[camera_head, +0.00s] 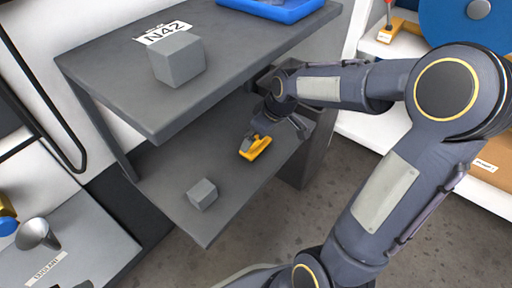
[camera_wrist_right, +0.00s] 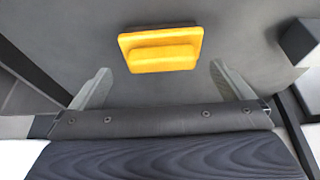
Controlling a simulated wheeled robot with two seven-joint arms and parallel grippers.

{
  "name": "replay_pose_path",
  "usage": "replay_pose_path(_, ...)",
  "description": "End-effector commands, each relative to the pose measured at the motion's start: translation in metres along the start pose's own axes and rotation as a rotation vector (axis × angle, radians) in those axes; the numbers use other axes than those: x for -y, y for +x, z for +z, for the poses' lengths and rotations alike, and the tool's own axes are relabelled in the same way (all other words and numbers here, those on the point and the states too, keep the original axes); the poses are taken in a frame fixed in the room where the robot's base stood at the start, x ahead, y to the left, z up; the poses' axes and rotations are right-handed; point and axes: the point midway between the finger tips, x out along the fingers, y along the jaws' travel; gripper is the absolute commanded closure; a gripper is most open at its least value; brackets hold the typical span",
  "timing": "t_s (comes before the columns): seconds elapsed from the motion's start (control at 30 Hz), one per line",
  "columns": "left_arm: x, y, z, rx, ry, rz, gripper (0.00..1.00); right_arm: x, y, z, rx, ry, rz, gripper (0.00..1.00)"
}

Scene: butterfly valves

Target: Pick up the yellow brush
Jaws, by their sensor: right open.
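The yellow brush (camera_head: 256,148) lies on the lower shelf of a grey two-level table. It also shows in the right wrist view (camera_wrist_right: 160,50), with its raised handle part across the middle. My right gripper (camera_head: 275,137) reaches in under the upper shelf and is over the far side of the brush. In the wrist view the fingers of the right gripper (camera_wrist_right: 160,70) are spread wide, one to each side of the brush, and nothing is between them in a grip. The brush lies slightly ahead of the fingertips. My left gripper is not in view.
The upper shelf (camera_head: 110,70) overhangs the lower shelf (camera_head: 165,170). A small grey cube (camera_head: 202,193) sits on the lower shelf, left of the brush. A larger grey cube (camera_head: 177,61) and a blue tray (camera_head: 285,8) are on top. Bare shelf separates brush and small cube.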

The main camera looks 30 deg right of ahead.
Motion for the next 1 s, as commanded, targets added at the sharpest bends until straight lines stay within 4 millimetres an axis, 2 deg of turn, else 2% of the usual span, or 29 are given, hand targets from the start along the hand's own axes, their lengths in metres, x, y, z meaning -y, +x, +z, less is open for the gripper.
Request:
replay_pose_path(0.37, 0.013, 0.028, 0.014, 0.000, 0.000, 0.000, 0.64, 0.003, 0.051, 0.002, 0.002, -0.001, -0.002, 0.00)
replay_pose_path(0.63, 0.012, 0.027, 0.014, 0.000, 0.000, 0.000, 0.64, 0.003, 0.052, 0.000, -0.001, 0.001, 0.000, 0.00)
replay_pose_path(0.9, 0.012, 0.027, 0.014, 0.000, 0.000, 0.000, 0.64, 0.003, 0.052, 0.000, -0.001, 0.001, 0.000, 0.34)
replay_pose_path(1.0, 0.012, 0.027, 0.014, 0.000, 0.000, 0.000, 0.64, 0.003, 0.052, 0.000, -0.001, 0.001, 0.000, 0.34)
